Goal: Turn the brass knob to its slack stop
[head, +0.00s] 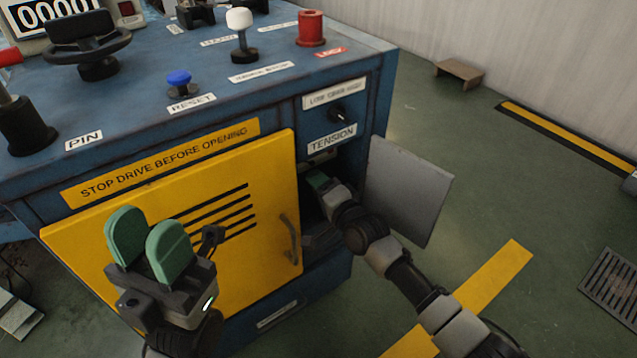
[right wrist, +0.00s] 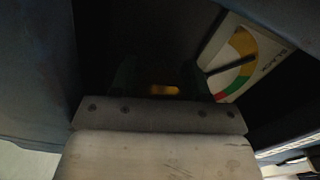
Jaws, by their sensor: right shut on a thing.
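My right gripper (head: 318,180) reaches into the dark opening below the TENSION label (head: 332,139) on the blue cabinet. In the right wrist view its dark fingers (right wrist: 160,82) are shut on the brass knob (right wrist: 165,90), which shows as a small gold patch between them. Most of the knob is in shadow, and it is hidden in the head view. A dial (right wrist: 238,62) beside it has yellow, red and green bands, a dark needle and the word SLACK. My left gripper (head: 148,246) is open and empty in front of the yellow door.
A grey flap (head: 408,190) hangs open to the right of the opening, close to my right arm. The yellow door (head: 200,220) with its handle is on the left. The cabinet top (head: 215,65) holds a blue reset button, levers and a wheel.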

